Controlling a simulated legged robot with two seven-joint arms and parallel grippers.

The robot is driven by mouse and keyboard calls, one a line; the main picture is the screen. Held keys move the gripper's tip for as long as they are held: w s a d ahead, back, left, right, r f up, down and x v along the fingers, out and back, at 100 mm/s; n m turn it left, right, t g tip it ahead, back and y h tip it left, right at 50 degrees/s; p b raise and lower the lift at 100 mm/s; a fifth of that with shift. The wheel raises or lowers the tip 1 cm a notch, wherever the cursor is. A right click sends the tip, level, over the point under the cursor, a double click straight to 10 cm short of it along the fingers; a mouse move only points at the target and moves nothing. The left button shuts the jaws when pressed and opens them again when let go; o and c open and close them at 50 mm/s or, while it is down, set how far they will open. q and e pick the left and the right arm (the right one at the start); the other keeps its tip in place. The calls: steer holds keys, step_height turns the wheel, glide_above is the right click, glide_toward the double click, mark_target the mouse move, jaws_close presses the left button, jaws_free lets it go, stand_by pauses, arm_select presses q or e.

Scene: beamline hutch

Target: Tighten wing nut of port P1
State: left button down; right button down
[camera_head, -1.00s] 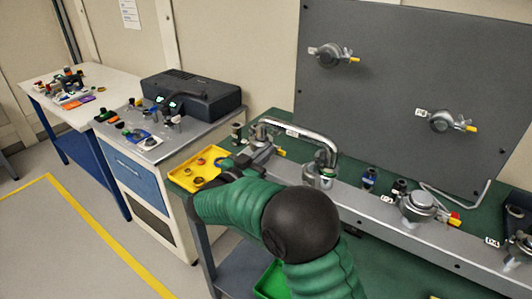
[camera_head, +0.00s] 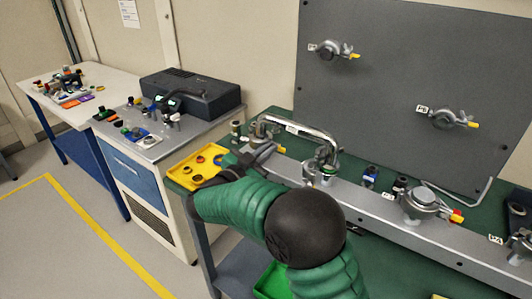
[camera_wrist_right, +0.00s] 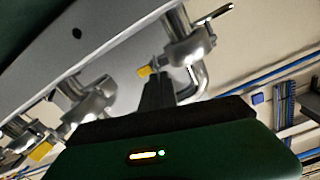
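My right gripper (camera_head: 266,151) is at the left end of the silver rail, beside the left foot of a bent metal pipe (camera_head: 300,130). A small yellow-tipped handle (camera_head: 281,149) shows just past its fingertips. In the right wrist view a dark finger (camera_wrist_right: 157,92) reaches up close to a yellow tip (camera_wrist_right: 145,71) on a metal clamp (camera_wrist_right: 190,45). I cannot tell whether they touch or whether the fingers are closed. The wing nut and the P1 label cannot be made out clearly; my gripper and arm cover part of that area. My left gripper is out of view.
More clamped ports stand along the rail (camera_head: 375,215), one with a red and yellow tip (camera_head: 455,216). A grey panel (camera_head: 400,60) behind carries two clamps. A yellow tray (camera_head: 192,163) with small rings lies close left of my arm. A black instrument (camera_head: 192,92) sits farther left.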

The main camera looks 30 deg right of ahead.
steer(key=shift+s+d+f+m+b, duration=0.15)
steer(key=shift+f+m+b, duration=0.45)
steer(key=shift+m+b, duration=3.05)
steer(key=shift+s+a+f+m+b, duration=0.15)
steer(key=shift+f+m+b, duration=0.4)
steer(key=shift+m+b, duration=3.05)
steer(key=shift+s+d+f+m+b, duration=0.15)
steer(key=shift+f+m+b, duration=0.45)
steer(key=shift+m+b, duration=3)
steer(key=c, duration=1.9)
jaws_free()
steer(key=shift+r, duration=0.25)
